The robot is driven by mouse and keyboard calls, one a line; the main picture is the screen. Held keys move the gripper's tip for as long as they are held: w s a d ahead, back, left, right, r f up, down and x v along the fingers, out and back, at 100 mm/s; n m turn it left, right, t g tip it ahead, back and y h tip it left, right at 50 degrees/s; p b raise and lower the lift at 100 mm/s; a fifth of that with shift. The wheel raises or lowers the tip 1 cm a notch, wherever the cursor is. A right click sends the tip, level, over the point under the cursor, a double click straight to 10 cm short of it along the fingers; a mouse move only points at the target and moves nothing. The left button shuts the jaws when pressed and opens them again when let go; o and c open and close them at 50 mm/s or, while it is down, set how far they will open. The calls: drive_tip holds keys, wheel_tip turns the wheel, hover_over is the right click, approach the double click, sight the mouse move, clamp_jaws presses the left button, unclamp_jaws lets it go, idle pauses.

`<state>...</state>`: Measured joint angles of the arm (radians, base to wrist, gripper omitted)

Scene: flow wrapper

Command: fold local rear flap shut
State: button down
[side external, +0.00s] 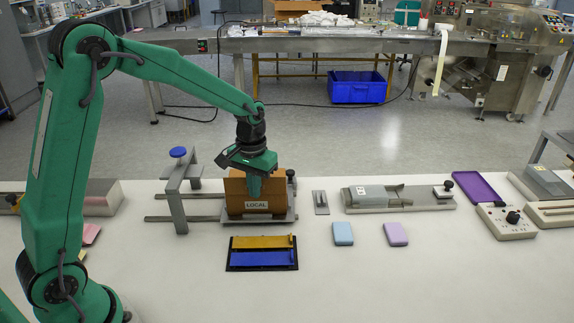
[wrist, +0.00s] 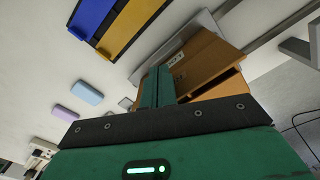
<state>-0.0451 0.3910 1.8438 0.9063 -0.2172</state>
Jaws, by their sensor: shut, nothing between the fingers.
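A brown cardboard box (side external: 236,203) with a "LOCAL" label on its near face stands on a grey metal plate in the side view. It also shows in the wrist view (wrist: 200,48), with a brown flap (wrist: 222,86) spread at an angle from its body. Which flap this is, and how far the rear flap stands up, I cannot tell, because my gripper covers part of the box top. My gripper (side external: 254,196) points down at the top of the box, fingers together and empty. In the wrist view the green fingers (wrist: 160,72) overlap the box; contact is unclear.
A clamp stand with a blue knob (side external: 178,152) stands left of the box on rails. A tray with yellow and blue strips (side external: 262,269) lies in front. Blue (side external: 342,233) and lilac (side external: 395,234) blocks lie to the right, near a grey fixture (side external: 400,205).

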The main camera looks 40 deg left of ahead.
drive_tip(key=shift+w+a, duration=0.6)
drive_tip(key=shift+a, duration=0.05)
drive_tip(key=shift+r, duration=0.15)
drive_tip(key=shift+s+d+r, duration=0.2)
drive_tip(key=shift+r, duration=0.65)
drive_tip(key=shift+s+d+r, duration=0.15)
drive_tip(key=shift+d+r, duration=0.05)
drive_tip(key=shift+r, duration=0.6)
drive_tip(key=w+a+r, duration=0.2)
drive_tip(key=w+a, duration=0.1)
drive_tip(key=shift+w+a+r, duration=0.1)
drive_tip(key=shift+w+a, duration=0.1)
